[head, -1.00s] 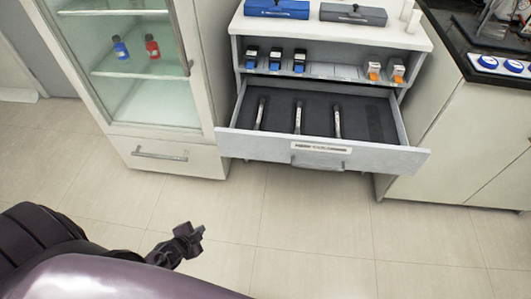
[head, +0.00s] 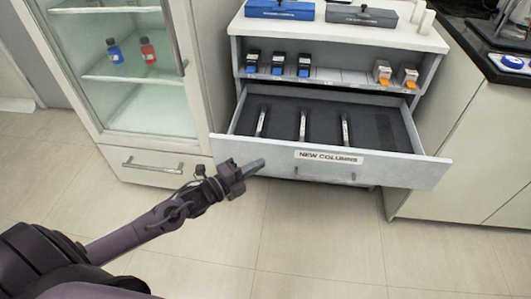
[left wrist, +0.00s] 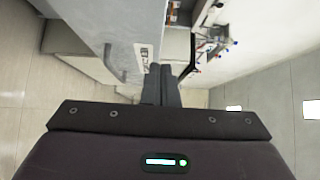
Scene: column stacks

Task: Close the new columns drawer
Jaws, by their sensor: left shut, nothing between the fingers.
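The new columns drawer (head: 400,168) is pulled open from the white cabinet. Its front carries a "NEW COLUMNS" label (head: 329,157) and a handle (head: 326,175). Several silver columns (head: 303,126) lie in its dark lining. My left gripper (head: 254,168) is shut and empty, close to the left part of the drawer front; I cannot tell whether it touches. In the left wrist view the shut fingers (left wrist: 161,84) point along the drawer front (left wrist: 115,22), which fills the upper left. My right gripper is not in view.
A glass-door fridge (head: 130,70) with a blue and a red bottle stands left of the cabinet. Above the drawer is a shelf (head: 340,73) with small boxes. A blue case (head: 279,9) and a grey case (head: 361,16) sit on top. The floor in front is clear.

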